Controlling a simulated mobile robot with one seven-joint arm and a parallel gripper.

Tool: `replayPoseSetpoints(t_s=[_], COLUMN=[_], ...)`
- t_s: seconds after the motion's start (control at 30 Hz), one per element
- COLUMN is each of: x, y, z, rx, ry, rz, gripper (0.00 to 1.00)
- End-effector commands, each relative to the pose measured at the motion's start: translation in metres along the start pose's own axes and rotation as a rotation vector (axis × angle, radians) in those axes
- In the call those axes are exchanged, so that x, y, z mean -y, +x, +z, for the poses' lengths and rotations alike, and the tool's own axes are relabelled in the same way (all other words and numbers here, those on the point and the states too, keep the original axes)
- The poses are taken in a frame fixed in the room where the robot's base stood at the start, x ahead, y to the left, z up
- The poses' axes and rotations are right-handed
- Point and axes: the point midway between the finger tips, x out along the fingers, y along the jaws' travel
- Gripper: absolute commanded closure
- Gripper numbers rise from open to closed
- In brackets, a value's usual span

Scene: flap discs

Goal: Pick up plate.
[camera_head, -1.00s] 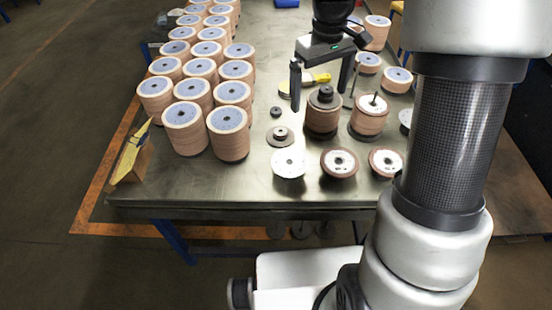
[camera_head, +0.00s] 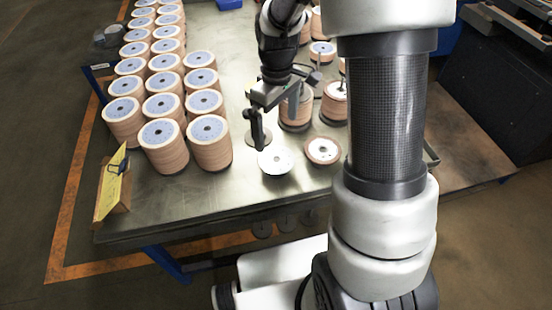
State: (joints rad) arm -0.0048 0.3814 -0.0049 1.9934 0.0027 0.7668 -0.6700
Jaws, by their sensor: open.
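Two flat round discs lie near the front edge of the table. One is a pale white disc (camera_head: 276,161) with a small centre hole; the other is a brown-rimmed disc (camera_head: 322,151) with a white centre, just right of it. Which one is the plate I cannot tell. My gripper (camera_head: 277,133) is open, its two dark fingers pointing down and empty. It is just behind the white disc in the picture, with its left fingertip close to that disc's far edge. Whether it touches cannot be told. Stacked discs behind are partly hidden by my gripper and arm.
Rows of tall disc stacks (camera_head: 210,143) fill the left of the metal table (camera_head: 215,195). A yellow wedge-shaped stand (camera_head: 113,182) is at the front left corner. More stacks (camera_head: 334,104) stand behind my arm. Bare tabletop lies between the left stacks and the white disc.

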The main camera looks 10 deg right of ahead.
Motion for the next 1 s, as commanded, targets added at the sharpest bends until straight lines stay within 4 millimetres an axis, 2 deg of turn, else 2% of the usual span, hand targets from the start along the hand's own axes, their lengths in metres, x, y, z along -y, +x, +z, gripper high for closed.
replayPoseSetpoints(t_s=[0.1, 0.23, 0.47, 0.8, 1.0], x=[0.001, 0.0, 0.0, -0.002, -0.003], y=[0.027, 0.049, 0.064, 0.109, 0.114], z=[0.001, 0.001, 0.001, 0.0, -0.001], rx=[0.004, 0.003, 0.002, 0.002, -0.001], ry=[0.0, 0.002, 0.002, 0.002, 0.002], rz=[-0.004, -0.002, -0.001, -0.002, 0.0], gripper=[0.0, 0.0, 0.0, 0.0, 0.0])
